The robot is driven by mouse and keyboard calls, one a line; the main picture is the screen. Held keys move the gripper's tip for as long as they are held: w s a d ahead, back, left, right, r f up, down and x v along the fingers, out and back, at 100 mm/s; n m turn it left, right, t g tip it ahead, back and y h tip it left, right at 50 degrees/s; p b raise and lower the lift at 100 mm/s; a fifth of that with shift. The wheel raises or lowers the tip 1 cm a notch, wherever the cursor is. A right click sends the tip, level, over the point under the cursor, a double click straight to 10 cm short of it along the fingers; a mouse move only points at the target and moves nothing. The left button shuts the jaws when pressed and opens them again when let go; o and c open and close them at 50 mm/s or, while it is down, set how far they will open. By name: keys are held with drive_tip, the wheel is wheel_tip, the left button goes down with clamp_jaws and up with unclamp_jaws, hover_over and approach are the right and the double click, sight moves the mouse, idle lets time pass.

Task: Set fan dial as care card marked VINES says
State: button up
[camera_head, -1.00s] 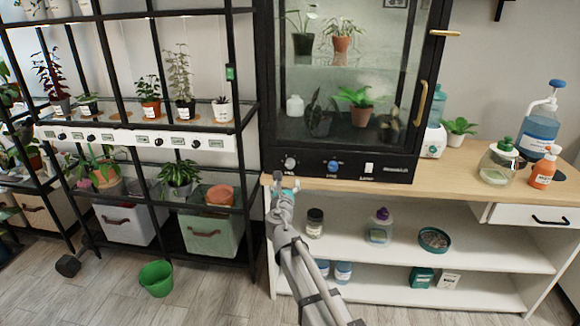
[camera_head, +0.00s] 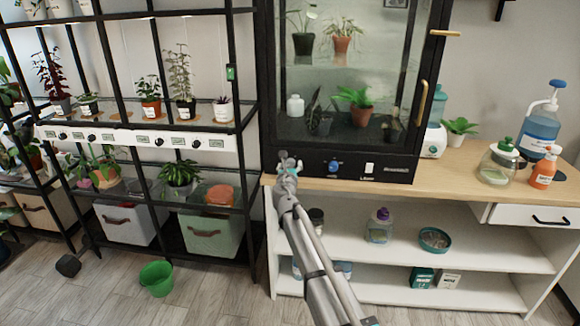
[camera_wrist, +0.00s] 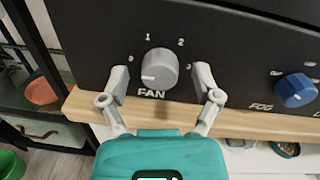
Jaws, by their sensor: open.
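The grey fan dial (camera_wrist: 160,66) is on the dark cabinet's front panel, above the word FAN, with marks 0 to 3 around it. Its white pointer line is toward the lower left, nearest the 0. My gripper (camera_wrist: 162,78) is open, with one finger on each side of the dial; whether they touch it I cannot tell. In the head view my gripper (camera_head: 287,160) covers the fan dial at the panel's left end. I cannot make out a card reading VINES; the small plant labels are too small to read.
A blue FOG dial (camera_wrist: 295,90) sits to the right on the same panel. The wooden counter edge (camera_wrist: 250,120) runs just below the panel. A plant rack (camera_head: 150,130) stands at left, with a green bucket (camera_head: 157,278) on the floor. Bottles stand on the counter's right end.

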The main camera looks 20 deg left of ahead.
idle(0.3)
clamp_jaws()
